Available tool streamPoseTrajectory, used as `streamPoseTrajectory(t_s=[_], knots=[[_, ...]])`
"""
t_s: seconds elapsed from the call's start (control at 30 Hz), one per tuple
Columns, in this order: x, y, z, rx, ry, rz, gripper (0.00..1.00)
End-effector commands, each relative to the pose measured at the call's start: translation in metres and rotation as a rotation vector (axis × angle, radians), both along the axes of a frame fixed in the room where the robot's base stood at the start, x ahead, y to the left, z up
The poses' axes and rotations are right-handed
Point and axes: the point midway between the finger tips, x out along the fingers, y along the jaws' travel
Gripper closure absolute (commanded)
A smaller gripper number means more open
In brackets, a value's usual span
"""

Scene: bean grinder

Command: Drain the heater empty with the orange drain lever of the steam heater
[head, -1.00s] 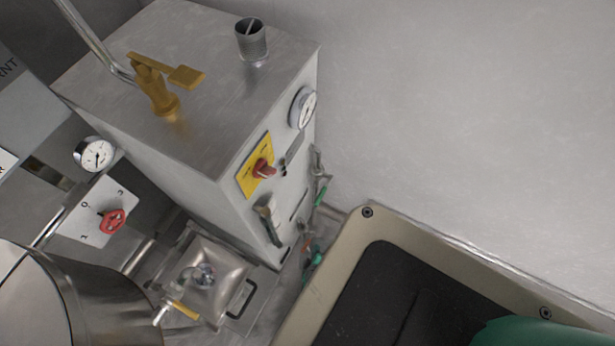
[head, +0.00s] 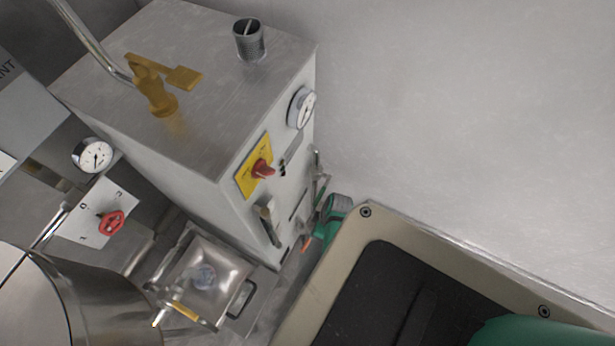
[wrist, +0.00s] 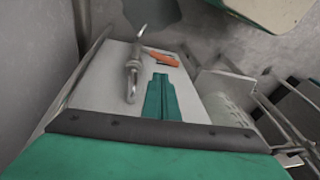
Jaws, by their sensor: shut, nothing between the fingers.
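The steam heater (head: 190,110) is a grey metal box at the upper left of the head view. Its orange drain lever (head: 306,244) shows as a small spot low beside its right side. In the wrist view the orange lever (wrist: 162,58) lies just beyond my fingertips, slightly tilted, beside a metal fitting (wrist: 133,72). My gripper (wrist: 160,78) is shut and empty, its green fingers pointing toward the lever. I cannot tell whether they touch it. In the head view, part of my green gripper (head: 335,212) shows low at the heater's right side.
The heater carries a brass valve (head: 155,90), a pressure gauge (head: 301,107) and a red switch on a yellow plate (head: 262,169). A small metal basin (head: 210,280) stands in front. A red valve handle (head: 110,223) is at left. The wall and heater leave a narrow space around my gripper.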

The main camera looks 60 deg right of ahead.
Motion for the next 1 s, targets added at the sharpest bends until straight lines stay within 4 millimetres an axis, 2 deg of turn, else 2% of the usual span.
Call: streamPoseTrajectory(t_s=[0.17, 0.6, 0.7, 1.0], knots=[[0.002, 0.004, -0.003, 0.018, 0.002, 0.008, 1.00], [0.014, 0.018, -0.070, 0.018, 0.003, 0.006, 1.00], [0.017, 0.020, -0.080, 0.016, 0.002, 0.007, 1.00], [0.019, 0.023, -0.092, 0.014, 0.002, 0.007, 1.00]])
